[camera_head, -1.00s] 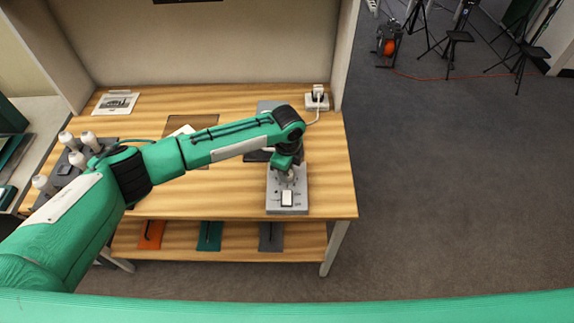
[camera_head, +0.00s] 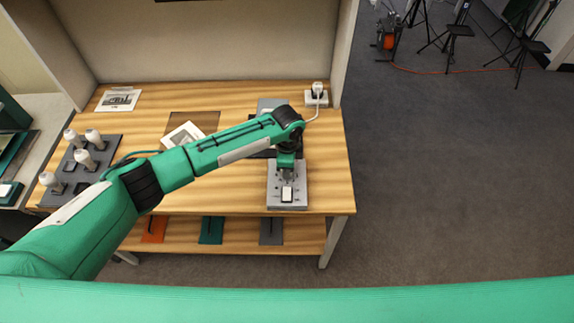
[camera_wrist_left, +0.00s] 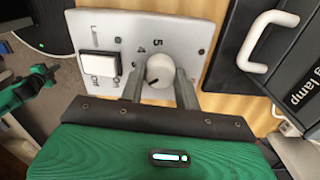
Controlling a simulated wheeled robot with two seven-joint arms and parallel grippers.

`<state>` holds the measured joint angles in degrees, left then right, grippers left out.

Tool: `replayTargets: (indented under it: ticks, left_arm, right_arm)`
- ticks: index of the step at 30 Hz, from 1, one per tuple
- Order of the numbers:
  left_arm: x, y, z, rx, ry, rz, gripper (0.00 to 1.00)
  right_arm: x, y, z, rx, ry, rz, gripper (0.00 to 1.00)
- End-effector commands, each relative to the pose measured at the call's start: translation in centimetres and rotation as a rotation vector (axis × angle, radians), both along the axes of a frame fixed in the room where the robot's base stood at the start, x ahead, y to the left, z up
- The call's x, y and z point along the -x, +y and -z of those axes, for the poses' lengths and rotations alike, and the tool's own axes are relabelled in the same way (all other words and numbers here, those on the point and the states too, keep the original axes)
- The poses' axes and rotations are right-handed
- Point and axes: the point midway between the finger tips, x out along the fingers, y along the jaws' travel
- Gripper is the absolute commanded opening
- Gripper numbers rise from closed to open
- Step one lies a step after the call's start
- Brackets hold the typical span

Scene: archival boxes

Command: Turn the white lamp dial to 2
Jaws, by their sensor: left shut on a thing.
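The white lamp dial (camera_wrist_left: 158,68) is a round knob with a dark pointer mark on a grey control panel (camera_wrist_left: 190,28). In the left wrist view the mark points toward the lower left, and the numbers 5 and 4 show above the dial; other numbers are hidden or too small to read. My left gripper (camera_wrist_left: 159,88) is shut on the dial, one finger on each side. In the head view the panel (camera_head: 300,195) lies at the table's front right, with my left gripper (camera_head: 287,170) above it, hiding the dial. My right gripper is not in view.
A white rocker switch (camera_wrist_left: 100,65) sits beside the dial; it also shows in the head view (camera_head: 287,194). A dark box with a white handle (camera_wrist_left: 268,40) stands close by. White bulb-like items (camera_head: 83,158) stand at the table's left. A socket (camera_head: 317,97) is at the back right.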

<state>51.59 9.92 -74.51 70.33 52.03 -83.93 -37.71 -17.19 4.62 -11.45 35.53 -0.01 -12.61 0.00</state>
Motion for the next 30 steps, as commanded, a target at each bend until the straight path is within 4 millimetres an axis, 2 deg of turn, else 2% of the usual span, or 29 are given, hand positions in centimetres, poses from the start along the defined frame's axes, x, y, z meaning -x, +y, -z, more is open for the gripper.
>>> replayTargets:
  ticks: [3, 4, 7, 16, 20, 23, 30]
  left_arm:
    - [-0.1, 0.0, -0.1, 0.0, -0.001, 0.0, 0.1]
    - [-0.1, 0.0, -0.1, 0.0, -0.001, 0.0, 0.34]
    - [-0.1, 0.0, -0.1, 0.0, -0.001, 0.0, 0.54]
    - [0.0, 0.0, -0.1, 0.0, -0.001, 0.001, 0.54]
    - [-0.1, 0.0, -1.1, 0.002, -0.002, 0.001, 0.54]
    - [-0.1, 0.0, -2.7, 0.002, -0.005, 0.003, 0.54]
    - [-0.1, 0.0, -8.2, 0.002, -0.005, 0.003, 0.54]
  right_arm:
    - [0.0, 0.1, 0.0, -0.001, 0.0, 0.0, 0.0]
    - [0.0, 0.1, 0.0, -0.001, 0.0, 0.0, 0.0]
    - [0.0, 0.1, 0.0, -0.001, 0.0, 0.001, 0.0]
    - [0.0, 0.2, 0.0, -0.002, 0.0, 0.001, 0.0]
    - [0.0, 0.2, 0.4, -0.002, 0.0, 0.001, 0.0]
    - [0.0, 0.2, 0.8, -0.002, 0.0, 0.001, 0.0]
    - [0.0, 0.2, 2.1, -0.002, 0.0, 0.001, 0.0]
